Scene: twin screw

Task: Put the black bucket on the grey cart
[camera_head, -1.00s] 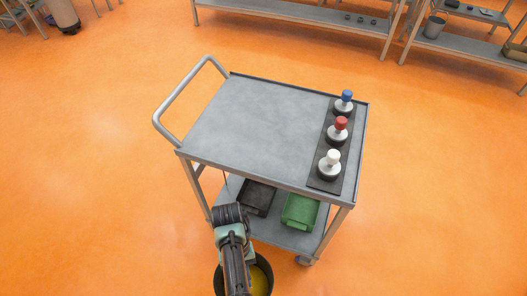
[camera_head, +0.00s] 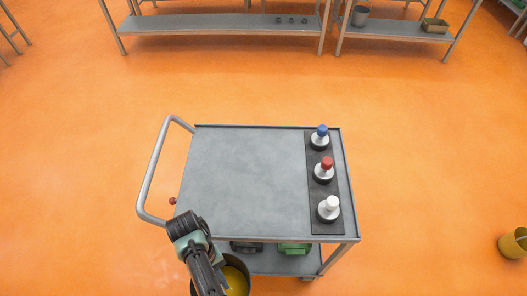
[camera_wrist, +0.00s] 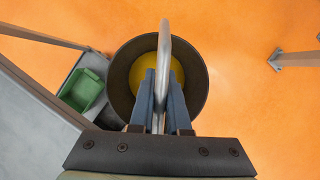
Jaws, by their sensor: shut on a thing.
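The black bucket (camera_head: 236,277) hangs at the near side of the cart, with something yellow inside. In the wrist view the bucket (camera_wrist: 122,72) is below my gripper (camera_wrist: 161,85), which is shut on its grey handle. In the head view my arm hides part of the bucket. The grey cart (camera_head: 245,185) has a bare top on its left and middle, and a push handle on its left. The bucket is beside the cart, below the top's level.
A black strip on the cart's right side holds a blue-topped (camera_head: 320,139), a red-topped (camera_head: 324,170) and a white-topped object (camera_head: 328,210). A green bin (camera_head: 294,248) and a dark bin (camera_head: 246,246) sit on the lower shelf. A yellow bucket (camera_head: 514,243) stands at right.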

